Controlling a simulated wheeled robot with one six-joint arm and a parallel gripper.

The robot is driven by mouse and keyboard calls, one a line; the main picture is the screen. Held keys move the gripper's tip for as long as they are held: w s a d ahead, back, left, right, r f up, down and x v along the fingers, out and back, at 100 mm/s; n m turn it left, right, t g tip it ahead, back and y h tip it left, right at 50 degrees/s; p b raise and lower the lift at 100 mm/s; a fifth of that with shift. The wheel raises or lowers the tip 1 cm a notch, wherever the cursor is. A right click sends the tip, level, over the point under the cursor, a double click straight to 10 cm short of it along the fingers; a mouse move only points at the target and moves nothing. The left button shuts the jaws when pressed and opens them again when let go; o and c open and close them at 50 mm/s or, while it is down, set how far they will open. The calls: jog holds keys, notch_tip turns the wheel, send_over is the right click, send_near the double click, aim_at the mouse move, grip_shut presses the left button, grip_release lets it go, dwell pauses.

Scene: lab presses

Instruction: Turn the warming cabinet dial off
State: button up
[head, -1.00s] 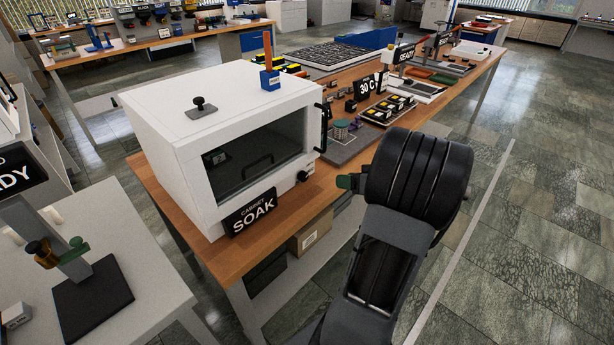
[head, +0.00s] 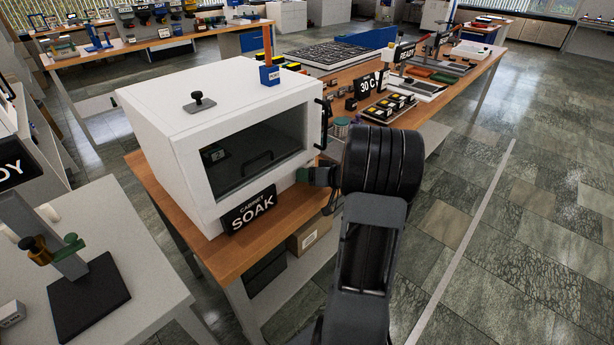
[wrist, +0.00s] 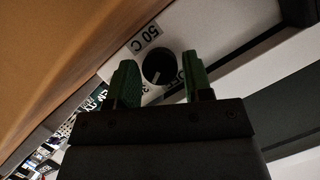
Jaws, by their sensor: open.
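The white warming cabinet (head: 210,110) stands on the wooden bench with its glass door shut and a "CABINET SOAK" sign (head: 248,211) in front. Its round black dial (wrist: 158,68) shows in the wrist view, on a white panel with a "50 C" label (wrist: 145,39) and other lettering partly hidden. In the head view my arm hides the dial. My gripper (wrist: 158,80) is open, its green fingers on either side of the dial in the wrist view. I cannot tell whether they touch it. In the head view one green fingertip (head: 303,174) is at the cabinet's lower right front.
The cabinet's black door handle (head: 325,122) stands out just above my gripper. The wooden bench top (head: 222,250) runs below the cabinet front. Small blocks, a "30 C" sign (head: 371,84) and trays lie farther along the bench. The floor to the right is clear.

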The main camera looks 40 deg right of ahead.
jog(key=shift+w, duration=0.15)
jog(key=shift+c, duration=0.4)
jog(key=c, duration=0.6)
jog(key=shift+o, duration=0.2)
